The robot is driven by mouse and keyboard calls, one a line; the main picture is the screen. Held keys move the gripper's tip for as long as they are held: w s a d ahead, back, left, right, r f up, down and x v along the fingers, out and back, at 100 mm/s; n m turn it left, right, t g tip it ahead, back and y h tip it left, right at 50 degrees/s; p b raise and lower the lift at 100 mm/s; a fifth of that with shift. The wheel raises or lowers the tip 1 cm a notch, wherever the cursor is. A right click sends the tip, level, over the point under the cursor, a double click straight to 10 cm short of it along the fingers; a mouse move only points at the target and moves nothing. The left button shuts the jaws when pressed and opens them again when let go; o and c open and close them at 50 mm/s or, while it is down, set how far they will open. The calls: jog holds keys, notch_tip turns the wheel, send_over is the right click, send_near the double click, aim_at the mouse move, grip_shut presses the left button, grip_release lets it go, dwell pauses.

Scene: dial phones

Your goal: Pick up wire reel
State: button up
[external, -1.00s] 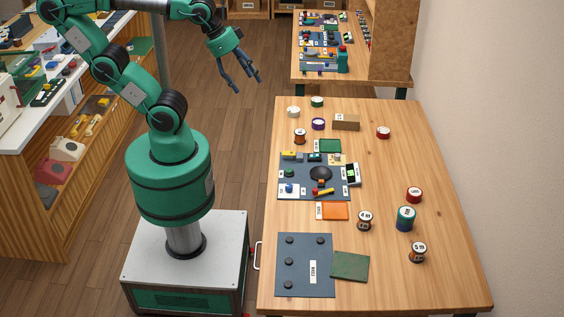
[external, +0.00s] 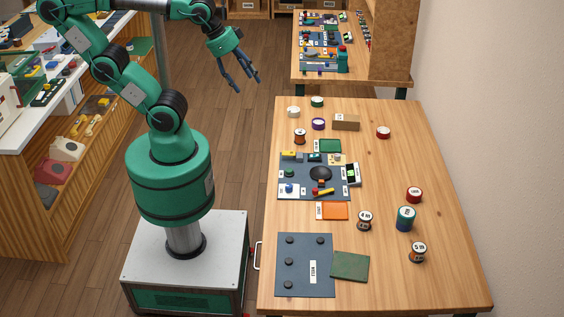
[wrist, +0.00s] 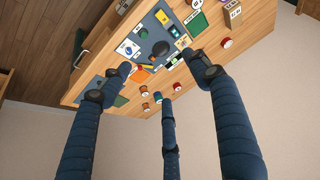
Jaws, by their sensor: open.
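Several wire-reel-like spools stand on the wooden table, and I cannot tell which one the task names. At the right are a tall teal reel (external: 405,218), a red reel (external: 414,195) and two copper-coloured reels, one nearer the middle (external: 365,220) and one nearer the front (external: 418,252). A further copper reel (external: 300,136) stands at the far left. My gripper (external: 243,83) is open and empty, raised in the air left of the table's far end. In the wrist view its dark fingers are spread, with reels such as a red one (wrist: 226,43) beyond them.
Shelving stands at the left.

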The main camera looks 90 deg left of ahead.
jog(key=shift+w, duration=0.1)
jog(key=m+g+p, duration=0.2)
jog(key=g+p, duration=0.2)
jog(key=p, duration=0.9)
send_over(299, 132)
jog(key=s, duration=0.2)
notch_tip(299, 132, down, 21)
jog(key=shift+w+a+r, duration=0.2)
jog(key=shift+w+a, duration=0.05)
jog(key=shift+w+d+f+b, duration=0.1)
jog(key=shift+w+f+b, duration=0.15)
jog(key=shift+f, duration=1.2)
jog(key=shift+w+a+f+b, duration=0.1)
jog(key=shift+f+b, duration=0.3)
jog(key=shift+f, duration=1)
jog(key=shift+w+d+f+b, duration=0.1)
jog(key=shift+w+f+b, duration=0.15)
jog(key=shift+f, duration=1.2)
